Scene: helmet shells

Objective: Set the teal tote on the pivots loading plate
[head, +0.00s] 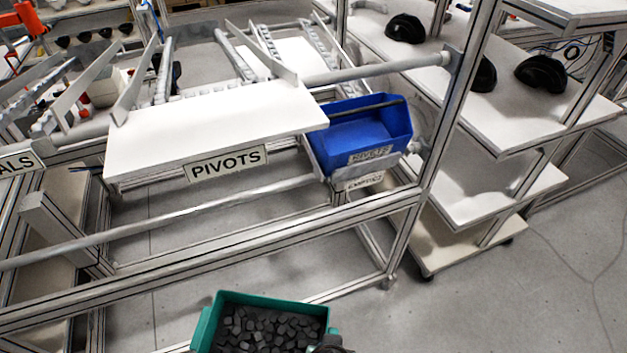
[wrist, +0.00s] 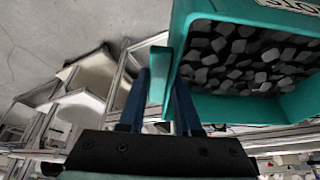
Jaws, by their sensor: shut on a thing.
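The teal tote (head: 206,327), filled with dark grey pieces, is at the bottom of the head view, in front of the rack. In the wrist view the tote (wrist: 245,108) fills the upper right, with part of a label on its rim. My gripper (wrist: 162,88) is shut on the tote's rim or handle, with one dark blue finger on each side. In the head view only a dark part of my gripper shows at the bottom edge. The pivots loading plate (head: 150,150) is a white, empty shelf with a PIVOTS label (head: 227,164) on its front edge, farther back than the tote.
A metal rail (head: 180,215) and frame beam (head: 230,250) run between tote and plate. White shelves with black helmet shells (head: 405,28) stand at right. Floor at lower right is clear.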

